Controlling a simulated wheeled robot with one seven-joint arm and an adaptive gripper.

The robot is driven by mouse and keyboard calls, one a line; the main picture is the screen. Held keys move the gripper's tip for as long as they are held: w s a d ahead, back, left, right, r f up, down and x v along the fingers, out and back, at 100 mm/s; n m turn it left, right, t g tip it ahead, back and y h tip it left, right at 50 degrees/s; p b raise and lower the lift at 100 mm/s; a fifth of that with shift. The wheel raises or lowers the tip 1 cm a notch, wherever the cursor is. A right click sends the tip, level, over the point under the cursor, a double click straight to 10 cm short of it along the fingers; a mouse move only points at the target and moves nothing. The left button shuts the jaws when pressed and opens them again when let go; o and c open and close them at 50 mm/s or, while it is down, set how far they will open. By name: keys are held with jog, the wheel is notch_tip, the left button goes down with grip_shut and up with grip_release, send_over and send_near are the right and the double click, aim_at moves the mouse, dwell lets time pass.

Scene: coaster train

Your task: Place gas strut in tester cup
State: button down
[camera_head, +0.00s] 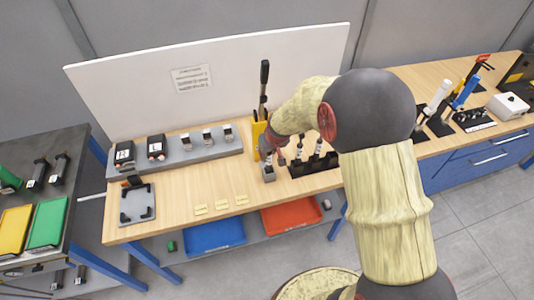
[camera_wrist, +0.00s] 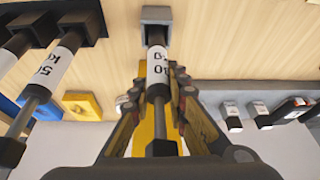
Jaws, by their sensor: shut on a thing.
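The gas strut (camera_wrist: 160,85) in my gripper has a dark rod, a white label with black marks and a dark end. My gripper (camera_wrist: 158,78) is shut on it at the label. The tester cup (camera_wrist: 155,14) is a small grey square cup on the wooden bench; it also shows in the head view (camera_head: 268,175). The strut's dark end overlaps the cup's mouth in the wrist view. I cannot tell whether it is inside or just above. In the head view my gripper (camera_head: 272,148) is above the cup, and my arm partly hides it.
A black rack (camera_head: 314,165) with several upright struts stands right of the cup; two labelled struts (camera_wrist: 58,68) show close by in the wrist view. A yellow stand (camera_head: 257,135) is behind the cup. A grey shelf with devices (camera_head: 180,158) is left.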

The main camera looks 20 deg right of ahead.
jog(key=c, duration=1.7)
grip_release()
jog(key=shift+o, duration=0.2)
jog(key=a+v, duration=0.1)
jog(key=v, duration=1.1)
jog(key=s+r+b, duration=0.4)
jog(key=s, duration=0.9)
jog(key=s+r+t+b, duration=0.1)
jog(key=s+r+b, duration=0.3)
jog(key=s, duration=1)
jog(key=shift+d+m+h, duration=0.3)
jog(key=shift+d+m, duration=0.05)
jog(key=shift+m, duration=0.05)
